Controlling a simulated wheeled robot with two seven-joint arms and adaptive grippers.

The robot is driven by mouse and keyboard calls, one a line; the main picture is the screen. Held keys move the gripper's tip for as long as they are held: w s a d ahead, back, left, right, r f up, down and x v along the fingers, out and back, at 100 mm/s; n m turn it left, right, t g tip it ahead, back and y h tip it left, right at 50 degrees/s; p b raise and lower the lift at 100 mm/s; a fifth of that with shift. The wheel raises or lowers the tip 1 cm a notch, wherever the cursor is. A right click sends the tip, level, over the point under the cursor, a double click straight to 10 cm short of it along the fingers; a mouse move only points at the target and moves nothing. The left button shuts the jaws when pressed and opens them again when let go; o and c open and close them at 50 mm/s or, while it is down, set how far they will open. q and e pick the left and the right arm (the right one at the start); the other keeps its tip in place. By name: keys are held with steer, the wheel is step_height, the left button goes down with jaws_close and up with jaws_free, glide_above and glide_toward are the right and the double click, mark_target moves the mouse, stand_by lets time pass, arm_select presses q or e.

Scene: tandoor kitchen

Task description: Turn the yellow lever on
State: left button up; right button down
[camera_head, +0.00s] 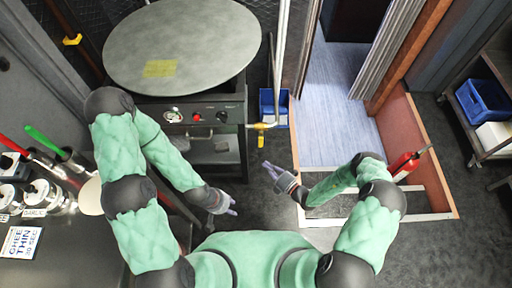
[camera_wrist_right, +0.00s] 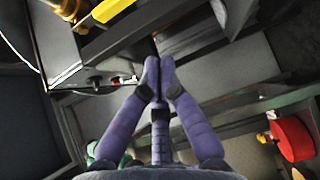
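A yellow lever (camera_head: 261,140) hangs down from a valve on the pipe, just right of the tandoor's control panel. In the right wrist view a yellow lever (camera_wrist_right: 110,9) shows at the top, ahead and to the left of the fingers. My right gripper (camera_head: 269,169) is a little below the lever in the head view, apart from it. In the wrist view its fingertips (camera_wrist_right: 158,68) meet with nothing between them. My left gripper (camera_head: 234,208) is lower and to the left, away from the lever; its fingers are too small to judge.
The tandoor (camera_head: 182,45) with its round lid stands at the back, with knobs on its front panel (camera_head: 195,116). A blue bin (camera_head: 273,107) stands behind the lever. A red extinguisher (camera_head: 403,164) is at the right. A counter with jars is at the left.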

mark_target(261, 140)
steer(key=shift+w+d+m+t+h, duration=0.6)
steer(key=shift+w+d+m+t, duration=0.05)
steer(key=shift+d+m+t, duration=0.15)
steer(key=shift+w+a, duration=0.1)
steer(key=shift+a, duration=0.05)
steer(key=b+x, duration=0.3)
steer(key=x, duration=0.6)
steer(key=shift+w+a, duration=0.25)
steer(key=shift+a, duration=0.05)
